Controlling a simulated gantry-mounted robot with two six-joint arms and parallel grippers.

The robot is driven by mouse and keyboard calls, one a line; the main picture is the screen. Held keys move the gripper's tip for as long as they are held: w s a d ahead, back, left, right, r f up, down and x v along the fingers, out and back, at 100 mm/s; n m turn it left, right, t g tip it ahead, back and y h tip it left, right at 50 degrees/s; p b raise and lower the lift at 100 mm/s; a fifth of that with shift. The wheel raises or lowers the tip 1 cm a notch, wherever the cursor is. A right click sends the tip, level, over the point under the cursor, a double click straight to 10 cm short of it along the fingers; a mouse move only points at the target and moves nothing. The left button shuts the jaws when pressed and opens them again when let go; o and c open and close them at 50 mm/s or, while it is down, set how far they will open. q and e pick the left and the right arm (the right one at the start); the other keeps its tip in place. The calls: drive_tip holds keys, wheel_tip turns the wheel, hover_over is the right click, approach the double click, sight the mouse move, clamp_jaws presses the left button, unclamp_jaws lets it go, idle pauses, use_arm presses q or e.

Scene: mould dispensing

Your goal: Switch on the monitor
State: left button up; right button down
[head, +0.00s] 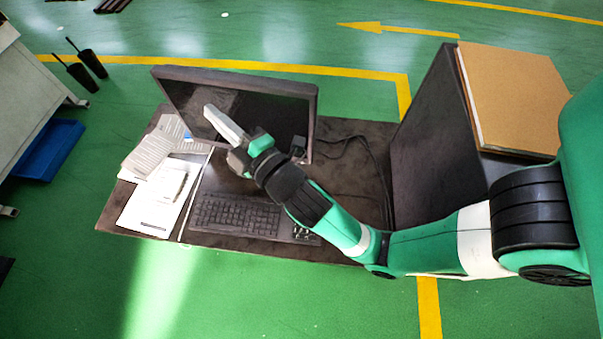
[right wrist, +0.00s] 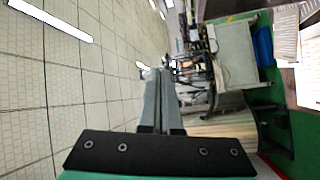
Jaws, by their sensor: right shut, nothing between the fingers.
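The black monitor (head: 276,108) stands on the dark desk at its back edge, and its screen is dark. My right gripper (head: 209,110) is in front of the left half of the screen, fingers pointing up and left. I cannot tell whether it touches the monitor. Its fingers are shut with nothing between them; they also show shut in the right wrist view (right wrist: 160,76). The gripper and forearm hide part of the screen and its lower edge. I cannot make out a power button. My left gripper is not in view.
The dark desk (head: 345,250) holds a black keyboard (head: 235,214) below the monitor and papers (head: 150,205) to the left. A dark cabinet (head: 425,150) with a brown board (head: 512,97) on top stands at the right. Cables run between the monitor and cabinet.

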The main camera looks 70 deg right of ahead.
sight(302, 162)
drive_tip(key=s+d+f+n+g+b, duration=0.1)
drive_tip(key=s+f+n+b, duration=0.2)
drive_tip(key=f, duration=1)
drive_tip(key=s+d+f+n+g+h+b, duration=0.1)
drive_tip(key=s+f+n+b, duration=0.3)
drive_tip(key=f+b, duration=0.4)
drive_tip(key=s+d+f+n+g+h+b, duration=0.1)
drive_tip(key=s+d+f+n+g+b, duration=0.2)
drive_tip(key=f, duration=1.4)
drive_tip(key=shift+s+d+f+n+b, duration=0.15)
drive_tip(key=shift+s+n+b, duration=0.15)
drive_tip(key=shift+s+b, duration=0.4)
drive_tip(key=shift+s+a+f+n+b, duration=0.15)
drive_tip(key=shift+s+n+b, duration=0.25)
drive_tip(key=shift+b, duration=0.45)
drive_tip(key=shift+s+d+f, duration=0.15)
drive_tip(key=shift+s+f, duration=0.1)
drive_tip(key=shift+r, duration=0.1)
drive_tip(key=d+p, duration=0.1)
drive_tip(key=d, duration=0.1)
drive_tip(key=d+p, duration=0.2)
drive_tip(key=d, duration=0.1)
drive_tip(key=w+d+p, duration=0.1)
drive_tip(key=d+p, duration=0.1)
drive_tip(key=shift+d+r, duration=0.25)
drive_tip(key=shift+d, duration=0.1)
drive_tip(key=shift+d+f+p, duration=0.15)
drive_tip(key=shift+d+p, duration=0.25)
drive_tip(key=shift+d, duration=0.05)
drive_tip(key=shift+d+f, duration=0.1)
